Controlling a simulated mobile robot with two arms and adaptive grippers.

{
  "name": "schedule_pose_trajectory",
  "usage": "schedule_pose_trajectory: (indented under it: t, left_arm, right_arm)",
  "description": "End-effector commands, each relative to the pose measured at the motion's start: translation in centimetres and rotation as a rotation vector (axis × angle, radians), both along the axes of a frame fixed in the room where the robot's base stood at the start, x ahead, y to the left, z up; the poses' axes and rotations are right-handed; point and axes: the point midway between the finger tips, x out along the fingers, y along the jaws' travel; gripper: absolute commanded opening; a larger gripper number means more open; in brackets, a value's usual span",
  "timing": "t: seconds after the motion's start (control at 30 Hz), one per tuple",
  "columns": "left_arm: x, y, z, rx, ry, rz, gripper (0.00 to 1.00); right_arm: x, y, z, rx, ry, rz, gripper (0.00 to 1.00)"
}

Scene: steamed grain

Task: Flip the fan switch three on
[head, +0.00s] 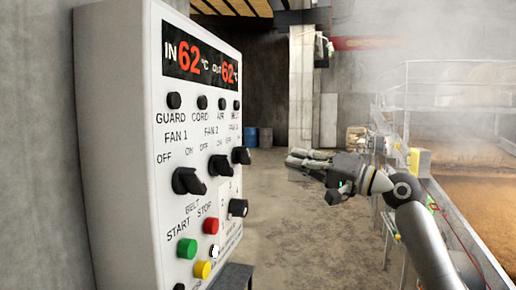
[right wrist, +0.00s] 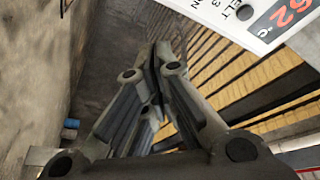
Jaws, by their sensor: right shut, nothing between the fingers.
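The white control panel (head: 160,225) stands at the left of the head view and faces right. The fan three switch (head: 241,155) is the black rotary knob at the far right of the fan row, seen very obliquely; its exact setting cannot be told. The fan 1 knob (head: 188,181) and fan 2 knob (head: 221,165) are to its left. My right gripper (head: 294,158) is shut and empty, in the air to the right of the panel and clear of it. In the right wrist view its fingers (right wrist: 155,55) meet, with a panel corner (right wrist: 235,30) at upper right. My left gripper is out of view.
Below the fan knobs are a red button (head: 211,225), a green button (head: 187,248), a yellow button (head: 203,269) and another black knob (head: 238,207). A railed grain bed (head: 470,190) lies at the right. The floor between is open.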

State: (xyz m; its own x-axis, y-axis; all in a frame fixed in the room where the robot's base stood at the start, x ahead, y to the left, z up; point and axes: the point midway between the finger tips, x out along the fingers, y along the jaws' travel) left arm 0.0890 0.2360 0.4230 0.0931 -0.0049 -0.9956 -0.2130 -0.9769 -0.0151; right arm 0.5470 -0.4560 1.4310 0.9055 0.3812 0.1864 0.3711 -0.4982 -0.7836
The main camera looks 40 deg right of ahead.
Motion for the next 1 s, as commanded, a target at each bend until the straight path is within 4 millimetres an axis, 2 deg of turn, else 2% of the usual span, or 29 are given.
schedule_pose_trajectory:
  t: [0.03,0.13,0.57,0.77,1.0]
  left_arm:
    - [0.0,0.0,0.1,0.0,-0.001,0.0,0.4]
    - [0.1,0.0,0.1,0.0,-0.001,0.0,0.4]
    - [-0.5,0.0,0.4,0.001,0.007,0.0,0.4]
    - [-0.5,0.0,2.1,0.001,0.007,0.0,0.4]
    - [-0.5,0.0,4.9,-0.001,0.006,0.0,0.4]
  right_arm:
    - [-0.9,0.6,1.3,-0.007,-0.015,0.018,0.0]
    - [-1.9,1.3,2.4,-0.01,-0.029,0.038,0.0]
    - [-1.8,1.6,2.8,-0.01,-0.031,0.043,0.0]
    - [0.0,2.4,3.6,-0.01,-0.031,0.043,0.0]
    - [3.7,4.2,4.6,-0.008,-0.031,0.044,0.0]
